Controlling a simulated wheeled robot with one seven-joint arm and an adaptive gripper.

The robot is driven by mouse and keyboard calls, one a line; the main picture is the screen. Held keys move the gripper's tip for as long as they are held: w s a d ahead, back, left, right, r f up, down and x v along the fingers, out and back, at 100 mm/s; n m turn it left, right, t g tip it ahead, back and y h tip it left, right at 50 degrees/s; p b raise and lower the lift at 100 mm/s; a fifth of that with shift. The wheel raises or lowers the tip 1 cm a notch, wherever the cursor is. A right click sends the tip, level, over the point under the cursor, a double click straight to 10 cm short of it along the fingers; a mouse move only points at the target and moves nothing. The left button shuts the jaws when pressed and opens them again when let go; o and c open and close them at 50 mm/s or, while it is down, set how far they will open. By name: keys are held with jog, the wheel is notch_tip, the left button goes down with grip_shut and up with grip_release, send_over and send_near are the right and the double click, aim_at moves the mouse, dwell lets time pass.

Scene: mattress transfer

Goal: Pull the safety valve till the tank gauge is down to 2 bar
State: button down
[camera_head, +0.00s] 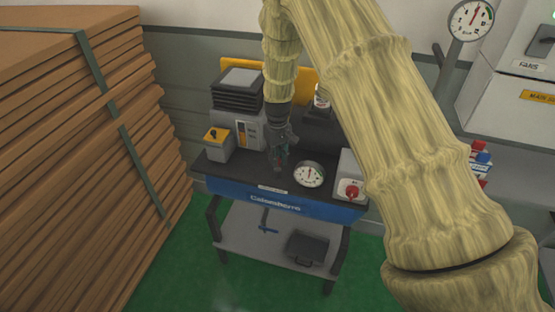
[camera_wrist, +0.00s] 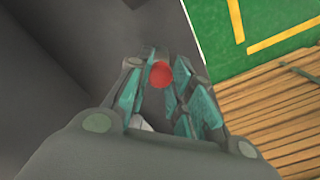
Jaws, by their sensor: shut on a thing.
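The compressor cart with the blue front panel (camera_head: 225,189) stands in the middle of the head view. A round white tank gauge (camera_head: 309,174) sits on its dark top, with its needle pointing roughly up; I cannot read the figure. My gripper (camera_head: 279,163) points down at the cart top, just left of the gauge. In the wrist view a round red piece (camera_wrist: 160,74) shows between the teal fingertips, and I take it to be part of the safety valve. The fingers are shut on it. In the head view my gripper hides the valve.
A red rotary switch (camera_head: 351,189) is right of the gauge. A grey and yellow box (camera_head: 217,142) and a grey machine (camera_head: 238,105) stand left of my gripper. Stacked boards (camera_head: 75,150) fill the left. Another gauge (camera_head: 470,19) stands at top right.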

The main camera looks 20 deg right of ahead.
jog(key=c, duration=1.2)
grip_release()
notch_tip(320, 180, up, 12)
